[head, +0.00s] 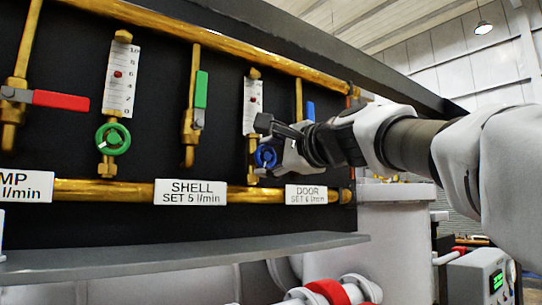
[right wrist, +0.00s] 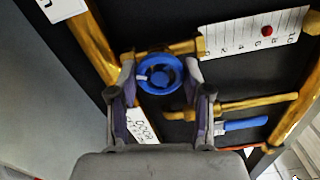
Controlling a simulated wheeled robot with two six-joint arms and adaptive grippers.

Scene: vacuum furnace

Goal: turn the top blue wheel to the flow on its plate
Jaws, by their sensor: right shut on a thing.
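The blue wheel (head: 266,157) is on the rightmost flow meter, above the DOOR plate (head: 306,195), which seems to read SET 6 l/min. My right gripper (head: 272,145) reaches in from the right and is shut on the wheel. In the right wrist view, the wheel (right wrist: 158,74) sits between the two fingers (right wrist: 160,90), its white mark toward the left. The meter's white scale (right wrist: 222,40) has a red float (right wrist: 267,30) in its upper half; I cannot read the exact value. In the head view, the gripper hides part of the wheel. My left gripper is not in view.
A blue-handled valve (right wrist: 245,124) is close beside the right gripper. Further left are a green valve handle (head: 201,89), a green wheel (head: 113,139) and a red handle (head: 61,100). A grey ledge (head: 180,257) runs below the brass pipes.

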